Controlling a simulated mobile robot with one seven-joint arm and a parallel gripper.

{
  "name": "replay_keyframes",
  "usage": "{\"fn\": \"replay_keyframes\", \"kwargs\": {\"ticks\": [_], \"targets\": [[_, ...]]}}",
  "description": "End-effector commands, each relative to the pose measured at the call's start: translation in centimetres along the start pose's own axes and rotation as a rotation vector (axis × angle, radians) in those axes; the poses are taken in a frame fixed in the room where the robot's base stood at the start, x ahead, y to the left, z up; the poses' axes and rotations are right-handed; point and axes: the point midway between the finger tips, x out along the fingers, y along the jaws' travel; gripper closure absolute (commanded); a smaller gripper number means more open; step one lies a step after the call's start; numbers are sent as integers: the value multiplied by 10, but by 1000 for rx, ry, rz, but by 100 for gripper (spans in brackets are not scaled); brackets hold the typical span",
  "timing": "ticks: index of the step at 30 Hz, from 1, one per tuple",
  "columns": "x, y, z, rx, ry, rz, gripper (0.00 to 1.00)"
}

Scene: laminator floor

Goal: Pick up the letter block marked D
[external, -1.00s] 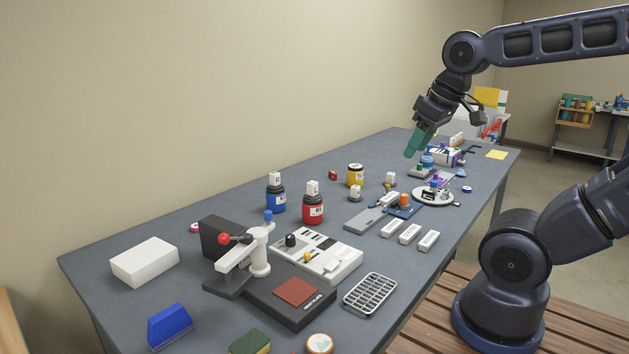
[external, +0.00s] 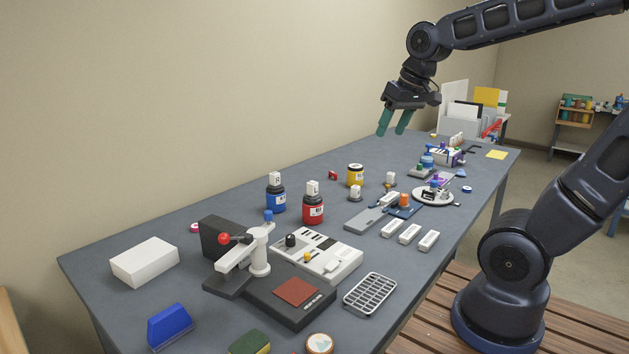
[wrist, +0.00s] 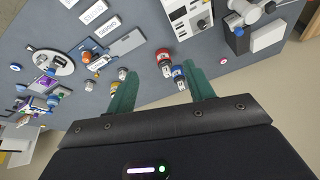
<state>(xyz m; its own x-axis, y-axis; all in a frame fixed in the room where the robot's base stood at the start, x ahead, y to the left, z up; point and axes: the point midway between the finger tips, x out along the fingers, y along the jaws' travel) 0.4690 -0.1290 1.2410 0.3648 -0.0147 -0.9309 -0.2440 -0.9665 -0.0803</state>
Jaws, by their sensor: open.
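Several small white blocks show in the external view. One is on the blue bottle (external: 276,200), one on the red bottle (external: 313,210), and others (external: 355,189) (external: 390,179) are near the yellow jar (external: 355,174). The marks are too small to read with certainty, so I cannot tell which block bears the D. My gripper (external: 392,130) is open and empty, high above the far half of the table. In the wrist view the red bottle (wrist: 165,65) and blue bottle (wrist: 180,78) show between my green fingers (wrist: 163,80).
The grey table (external: 190,210) is crowded. A lever press (external: 258,258), a white panel (external: 325,257), a wire rack (external: 370,293) and a white box (external: 145,261) stand at the near end. A round white plate (external: 432,199) lies farther back. The wall runs along the left.

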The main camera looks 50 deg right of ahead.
Motion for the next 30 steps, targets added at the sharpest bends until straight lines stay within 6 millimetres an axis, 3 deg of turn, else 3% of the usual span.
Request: {"fn": "replay_keyframes", "kwargs": {"ticks": [3,14,21,30], "targets": [[13,14,-34,88,-9,14,47],[62,74,-123,347,-20,76,47],[104,126,-173,515,-18,134,47],[165,205,-220,709,-9,224,47]]}}
